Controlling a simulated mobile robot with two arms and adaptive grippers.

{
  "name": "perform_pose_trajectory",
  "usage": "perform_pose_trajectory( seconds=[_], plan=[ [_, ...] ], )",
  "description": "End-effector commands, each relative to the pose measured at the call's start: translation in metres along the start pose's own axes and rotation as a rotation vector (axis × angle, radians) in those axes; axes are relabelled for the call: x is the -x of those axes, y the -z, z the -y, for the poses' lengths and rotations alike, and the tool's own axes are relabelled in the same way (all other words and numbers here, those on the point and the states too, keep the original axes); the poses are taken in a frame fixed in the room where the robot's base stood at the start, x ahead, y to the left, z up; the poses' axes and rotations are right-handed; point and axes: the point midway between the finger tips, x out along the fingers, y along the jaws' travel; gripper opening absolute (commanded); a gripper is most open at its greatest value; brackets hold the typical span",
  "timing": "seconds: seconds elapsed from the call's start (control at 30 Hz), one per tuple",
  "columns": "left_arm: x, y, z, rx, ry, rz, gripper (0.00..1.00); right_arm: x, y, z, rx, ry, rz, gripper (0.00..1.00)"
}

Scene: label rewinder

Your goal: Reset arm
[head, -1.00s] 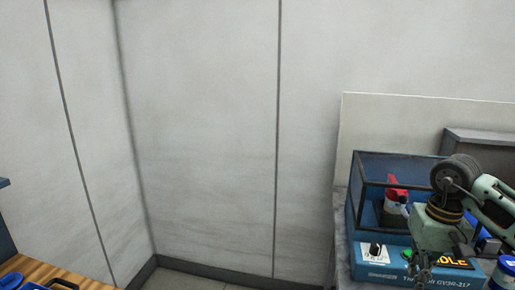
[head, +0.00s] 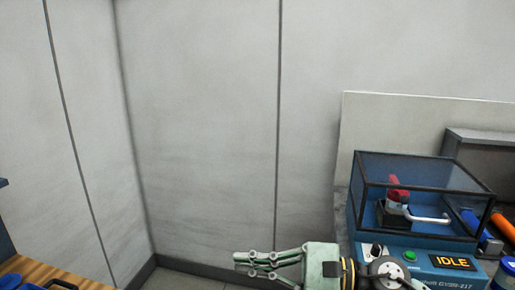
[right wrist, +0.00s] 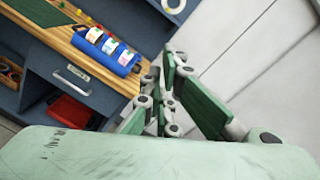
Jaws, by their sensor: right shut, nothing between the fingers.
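My right gripper (head: 243,262) is at the bottom of the head view, its fingers pointing left. It is shut and empty, in front of the wall and left of the blue machine (head: 415,262). It also shows in the right wrist view (right wrist: 165,88), where its green pads and grey links stand before the wooden bench. The machine has a lit IDLE display (head: 452,262), a green button (head: 410,256) and a dark knob partly behind my arm. My left gripper is not in view.
A clear case (head: 420,172) on the machine holds a red and white part (head: 394,187). Blue and orange handles (head: 503,222) lie at right. In the right wrist view, a blue holder (right wrist: 107,50) carries label rolls, and a red bin (right wrist: 69,111) sits below the bench.

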Motion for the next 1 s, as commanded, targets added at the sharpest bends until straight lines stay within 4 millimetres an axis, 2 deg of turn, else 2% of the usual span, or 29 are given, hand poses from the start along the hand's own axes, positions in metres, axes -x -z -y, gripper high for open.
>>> perform_pose_trajectory(
  seconds=[0.03, 0.1, 0.17, 0.27, 0.37, 0.47, 0.53, 0.6, 0.67, 0.7, 0.73, 0.83, 1.0],
  plan=[
    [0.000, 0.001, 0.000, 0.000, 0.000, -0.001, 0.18, -0.004, -0.014, 0.008, -0.159, 0.108, 0.087, 0.00],
    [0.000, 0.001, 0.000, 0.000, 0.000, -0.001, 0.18, 0.001, -0.026, 0.028, -0.388, 0.260, 0.201, 0.00],
    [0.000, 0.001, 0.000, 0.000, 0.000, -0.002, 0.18, 0.012, -0.028, 0.045, -0.593, 0.388, 0.298, 0.00],
    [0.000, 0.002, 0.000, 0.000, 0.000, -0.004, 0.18, 0.041, -0.015, 0.068, -0.943, 0.599, 0.458, 0.00],
    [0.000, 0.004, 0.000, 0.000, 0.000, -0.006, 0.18, 0.080, 0.019, 0.076, -1.297, 0.812, 0.617, 0.00],
    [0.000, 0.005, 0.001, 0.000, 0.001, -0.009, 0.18, 0.121, 0.067, 0.063, -1.642, 1.036, 0.776, 0.00],
    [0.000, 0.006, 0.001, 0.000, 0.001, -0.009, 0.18, 0.149, 0.104, 0.039, -1.873, 1.205, 0.889, 0.00],
    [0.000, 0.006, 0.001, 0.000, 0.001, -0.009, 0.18, 0.174, 0.138, 0.005, -2.078, 1.381, 0.997, 0.00],
    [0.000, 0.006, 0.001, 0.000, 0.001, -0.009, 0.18, 0.191, 0.162, -0.030, -2.232, 1.534, 1.086, 0.00],
    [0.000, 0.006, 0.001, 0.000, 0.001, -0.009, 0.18, 0.201, 0.176, -0.056, -2.323, 1.638, 1.143, 0.00],
    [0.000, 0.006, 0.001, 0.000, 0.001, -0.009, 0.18, 0.208, 0.184, -0.075, 2.345, -1.690, -1.165, 0.00],
    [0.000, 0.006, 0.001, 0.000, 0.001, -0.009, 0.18, 0.224, 0.202, -0.138, 2.063, -1.605, -1.061, 0.00],
    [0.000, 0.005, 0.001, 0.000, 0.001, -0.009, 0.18, 0.239, 0.208, -0.222, 1.711, -1.516, -0.935, 0.00]
  ],
)
